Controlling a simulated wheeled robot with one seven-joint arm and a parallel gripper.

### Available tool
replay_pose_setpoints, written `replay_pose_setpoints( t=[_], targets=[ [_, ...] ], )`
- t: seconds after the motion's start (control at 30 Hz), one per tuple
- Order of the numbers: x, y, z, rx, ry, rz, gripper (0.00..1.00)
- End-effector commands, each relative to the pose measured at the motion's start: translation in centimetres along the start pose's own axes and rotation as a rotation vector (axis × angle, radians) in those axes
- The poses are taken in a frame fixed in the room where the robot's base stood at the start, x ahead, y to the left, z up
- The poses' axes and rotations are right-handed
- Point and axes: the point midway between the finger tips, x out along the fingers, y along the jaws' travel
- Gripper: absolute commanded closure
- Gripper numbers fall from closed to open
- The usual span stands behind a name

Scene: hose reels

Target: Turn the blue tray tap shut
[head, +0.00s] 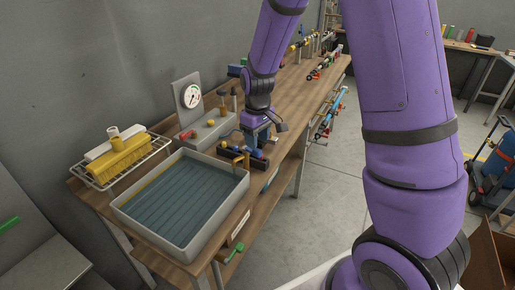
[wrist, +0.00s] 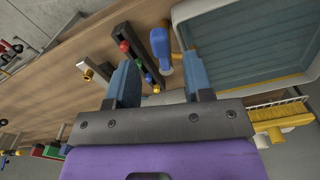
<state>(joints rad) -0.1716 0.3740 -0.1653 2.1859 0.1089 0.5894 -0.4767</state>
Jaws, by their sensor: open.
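The tray also shows in the head view (head: 205,258), with a ribbed blue-grey floor. My gripper (wrist: 160,75) is open, its two blue-grey fingers apart with nothing clasped between them. The handle lies ahead of the gap, nearer the right finger. I cannot tell whether a finger touches the handle.
A dark bar with red, green and blue knobs (wrist: 137,55) lies close to the left finger. A pressure gauge (head: 191,95) stands behind. A yellow brush (head: 122,158) lies on a wire rack left of the tray. A green-handled valve (head: 234,253) hangs below the tray.

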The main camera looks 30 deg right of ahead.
Motion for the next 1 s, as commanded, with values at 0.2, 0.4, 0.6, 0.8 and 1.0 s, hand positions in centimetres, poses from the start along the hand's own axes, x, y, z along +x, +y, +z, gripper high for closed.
replay_pose_setpoints(
  t=[0.2, 0.4, 0.6, 0.8, 1.0],
  targets=[
    [2.9, 0.0, 0.0, 0.001, -0.001, 0.000, 0.53],
    [3.9, 0.0, 0.0, 0.000, 0.001, 0.000, 0.53],
    [4.0, 0.0, 0.0, 0.000, 0.001, 0.001, 0.53],
    [4.0, 0.0, 0.0, 0.000, 0.001, 0.000, 0.85],
    [3.9, 0.0, 0.0, 0.001, 0.000, 0.000, 1.00]
  ],
)
